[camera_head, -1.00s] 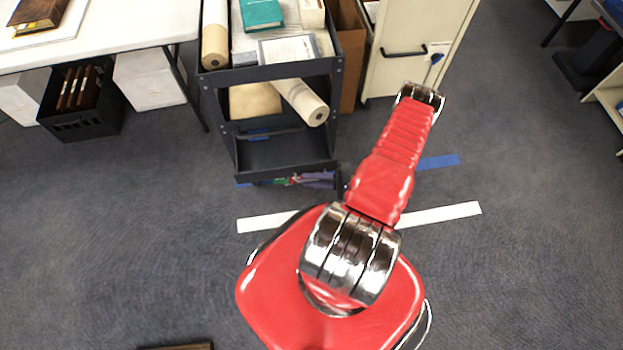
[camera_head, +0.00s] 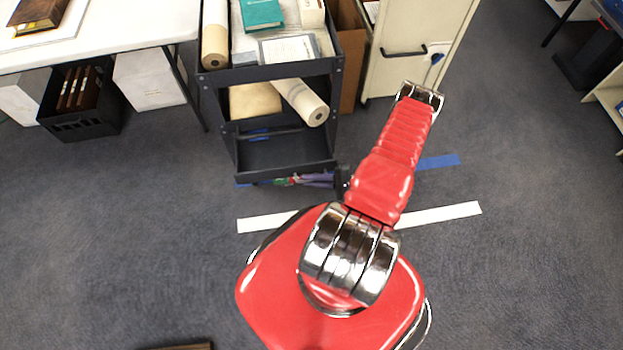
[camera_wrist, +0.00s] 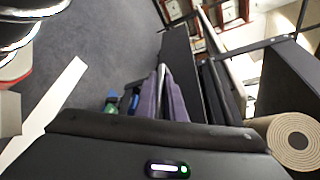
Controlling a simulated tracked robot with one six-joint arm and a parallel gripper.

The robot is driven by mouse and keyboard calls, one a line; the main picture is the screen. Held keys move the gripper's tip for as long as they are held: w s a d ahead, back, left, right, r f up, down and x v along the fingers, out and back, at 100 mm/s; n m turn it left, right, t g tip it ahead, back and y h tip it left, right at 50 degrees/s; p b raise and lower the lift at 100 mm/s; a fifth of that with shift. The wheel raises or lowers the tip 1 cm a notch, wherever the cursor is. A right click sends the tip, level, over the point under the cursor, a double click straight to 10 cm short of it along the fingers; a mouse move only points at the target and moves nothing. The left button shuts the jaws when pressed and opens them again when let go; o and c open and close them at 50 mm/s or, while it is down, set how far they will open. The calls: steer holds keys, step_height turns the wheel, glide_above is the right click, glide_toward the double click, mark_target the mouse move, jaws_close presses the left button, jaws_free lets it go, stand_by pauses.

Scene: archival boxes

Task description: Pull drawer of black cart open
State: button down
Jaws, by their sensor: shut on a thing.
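The black cart (camera_head: 275,72) stands upright at the centre back in the head view, with open shelves above a low drawer. The drawer shows only as a narrow gap under the bottom shelf, with purple and green items (camera_head: 318,180) in it. These items also show in the wrist view (camera_wrist: 176,100), beside the cart's dark edge.
Paper rolls (camera_head: 306,104) and books lie on the cart's shelves. A beige cabinet (camera_head: 400,65) stands to its right, and a white table (camera_head: 110,35) with a black crate (camera_head: 80,125) under it to the left. Carpet in front is clear, with white tape (camera_head: 440,213).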

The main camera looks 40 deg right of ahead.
steer(key=shift+s+f, duration=0.1)
steer(key=s+a, duration=0.2)
steer(key=s, duration=0.1)
steer(key=shift+s+a, duration=0.2)
steer(key=shift+s, duration=0.05)
steer(key=c, duration=2.1)
jaws_free()
